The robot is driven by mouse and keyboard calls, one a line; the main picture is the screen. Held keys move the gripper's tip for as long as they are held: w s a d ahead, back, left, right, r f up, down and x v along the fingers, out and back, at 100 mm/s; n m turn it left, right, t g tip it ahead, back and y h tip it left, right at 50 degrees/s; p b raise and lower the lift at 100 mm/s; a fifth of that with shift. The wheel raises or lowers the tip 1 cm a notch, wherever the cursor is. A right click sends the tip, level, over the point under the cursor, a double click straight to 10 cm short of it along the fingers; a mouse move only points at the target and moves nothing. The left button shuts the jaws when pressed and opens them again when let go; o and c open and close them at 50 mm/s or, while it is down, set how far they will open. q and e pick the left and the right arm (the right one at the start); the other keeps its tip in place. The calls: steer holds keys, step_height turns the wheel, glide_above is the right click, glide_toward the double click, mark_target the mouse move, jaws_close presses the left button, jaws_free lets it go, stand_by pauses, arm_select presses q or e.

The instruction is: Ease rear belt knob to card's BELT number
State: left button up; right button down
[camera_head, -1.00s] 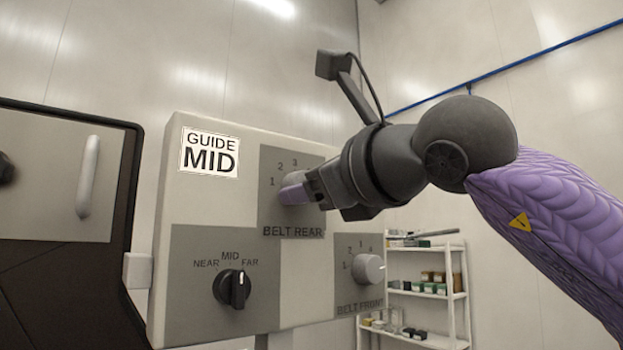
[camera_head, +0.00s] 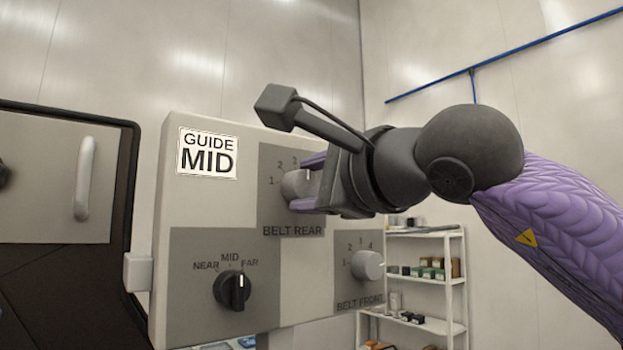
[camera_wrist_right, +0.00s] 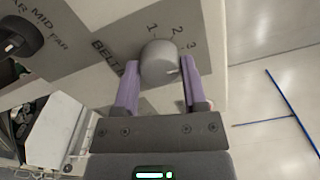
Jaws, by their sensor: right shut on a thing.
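The rear belt knob (camera_head: 296,184) is a round light-grey dial on the BELT REAR plate (camera_head: 283,220). My right gripper (camera_head: 308,182) is shut on it, with purple fingers on opposite sides. In the right wrist view the knob (camera_wrist_right: 159,62) sits between the fingers. Numbers 1, 2 and 3 show around it there. Its pale mark points to the right, near or past the 3; the exact setting is unclear. The card (camera_head: 208,154) on the panel reads GUIDE MID; no BELT number shows on it. My left gripper is out of view.
Below are the black guide knob (camera_head: 232,290), marked NEAR, MID, FAR, and the BELT FRONT knob (camera_head: 368,265). A dark-framed door with a handle (camera_head: 85,178) stands at the left. A shelf rack (camera_head: 430,290) is behind at the right.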

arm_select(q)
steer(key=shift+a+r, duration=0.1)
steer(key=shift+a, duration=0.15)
arm_select(e)
steer(key=shift+n, duration=0.4)
steer(key=shift+c, duration=0.7)
jaws_free()
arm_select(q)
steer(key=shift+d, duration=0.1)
arm_select(e)
steer(key=shift+s, duration=0.1)
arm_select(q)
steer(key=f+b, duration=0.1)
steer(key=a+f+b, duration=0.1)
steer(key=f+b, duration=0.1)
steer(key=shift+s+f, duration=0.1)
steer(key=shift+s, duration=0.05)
arm_select(e)
steer(key=v, duration=0.9)
steer(key=shift+s+d, duration=0.25)
steer(key=shift+s, duration=0.05)
